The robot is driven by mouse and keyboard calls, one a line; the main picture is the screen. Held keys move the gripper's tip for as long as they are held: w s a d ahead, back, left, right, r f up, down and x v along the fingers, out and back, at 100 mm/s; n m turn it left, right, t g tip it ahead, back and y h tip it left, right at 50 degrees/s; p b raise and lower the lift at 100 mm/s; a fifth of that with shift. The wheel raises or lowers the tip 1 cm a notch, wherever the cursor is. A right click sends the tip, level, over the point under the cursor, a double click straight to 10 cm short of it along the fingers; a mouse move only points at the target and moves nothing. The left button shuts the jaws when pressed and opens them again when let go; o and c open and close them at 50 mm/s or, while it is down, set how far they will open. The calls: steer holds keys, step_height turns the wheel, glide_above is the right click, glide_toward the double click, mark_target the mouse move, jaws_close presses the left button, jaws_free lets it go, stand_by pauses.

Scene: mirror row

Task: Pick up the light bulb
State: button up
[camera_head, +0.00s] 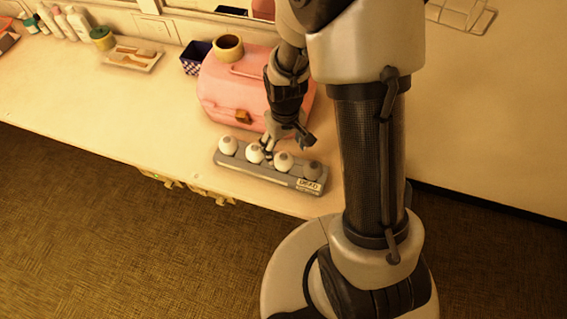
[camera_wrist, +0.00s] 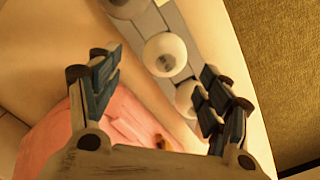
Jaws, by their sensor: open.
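Several round light bulbs stand in a row in a grey holder (camera_head: 246,172) near the counter's front edge. In the head view these are a white bulb (camera_head: 228,145) at the left end, two more white bulbs (camera_head: 254,153) (camera_head: 283,161) in the middle, and a darker, greyish bulb (camera_head: 312,169) at the right end. My gripper (camera_head: 284,146) points down over the row's middle, its fingers partly hiding it. In the wrist view my gripper (camera_wrist: 160,62) is open and empty, with a white bulb (camera_wrist: 165,52) showing between its fingers. I cannot tell its height above the bulb.
A tray with brushes (camera_head: 134,57) and bottles (camera_head: 78,24) stand further left. The counter's left front is clear.

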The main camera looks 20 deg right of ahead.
mark_target(284, 156)
steer(key=f+b, duration=0.1)
steer(key=f, duration=0.1)
steer(key=f+b, duration=0.1)
steer(key=f, duration=0.3)
steer(key=shift+s+a+f+b, duration=0.25)
steer(key=shift+s+f+b, duration=0.05)
steer(key=shift+f+b, duration=0.1)
steer(key=shift+r, duration=0.15)
steer(key=shift+c, duration=0.4)
steer(key=c, duration=0.9)
steer(key=shift+r, duration=0.1)
